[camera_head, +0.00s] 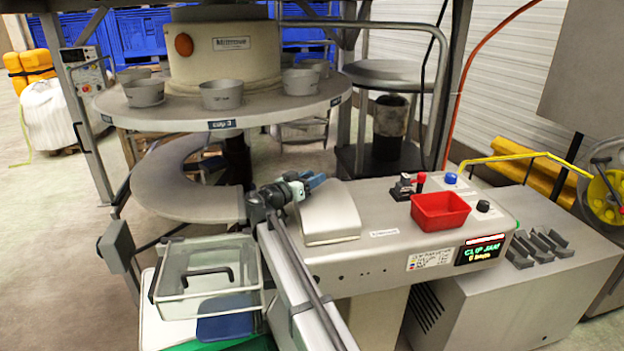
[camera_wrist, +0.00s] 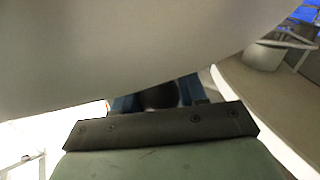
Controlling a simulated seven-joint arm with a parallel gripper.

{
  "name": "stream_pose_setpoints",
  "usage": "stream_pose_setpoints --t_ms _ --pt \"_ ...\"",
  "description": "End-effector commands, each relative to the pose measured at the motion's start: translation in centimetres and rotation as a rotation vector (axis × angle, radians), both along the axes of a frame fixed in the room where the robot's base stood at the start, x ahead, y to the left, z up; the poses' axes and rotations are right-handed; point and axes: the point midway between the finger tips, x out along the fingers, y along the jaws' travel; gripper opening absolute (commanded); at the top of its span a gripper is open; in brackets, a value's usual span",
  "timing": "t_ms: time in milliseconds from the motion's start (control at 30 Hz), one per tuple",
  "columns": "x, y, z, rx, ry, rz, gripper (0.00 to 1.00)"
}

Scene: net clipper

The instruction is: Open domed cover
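The domed cover (camera_head: 328,214) is a pale grey-beige, gently curved lid on the left end of the clipper machine's top. It looks down, though its far edge is partly hidden by my gripper. My gripper (camera_head: 316,181) is at the cover's far left edge, with its blue fingertips pointing right. In the wrist view, a large smooth grey surface, likely the cover (camera_wrist: 120,50), fills the top. Below it, my blue fingers (camera_wrist: 158,97) show apart, with a dark rounded shape between them. Whether they grip it cannot be told.
A red bin (camera_head: 440,211), a red-handled lever, buttons and a lit "CLIP JAM" display (camera_head: 480,250) are on the machine to the right. A clear bin (camera_head: 207,275) stands at lower left. A round table with several cups (camera_head: 222,95) stands behind, above a curved grey ledge (camera_head: 180,192).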

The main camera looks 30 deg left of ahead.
Motion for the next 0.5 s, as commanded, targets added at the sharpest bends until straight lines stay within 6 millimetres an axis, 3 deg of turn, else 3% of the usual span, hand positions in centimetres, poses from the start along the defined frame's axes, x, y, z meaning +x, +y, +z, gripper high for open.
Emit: stream_pose_setpoints --t_ms 67,400,500 --pt "-0.01 0.00 0.00 0.000 0.000 0.000 0.34" --pt "-0.01 0.00 0.01 0.000 0.000 0.000 0.01" --pt "-0.01 0.00 0.01 0.000 0.000 0.000 0.00"
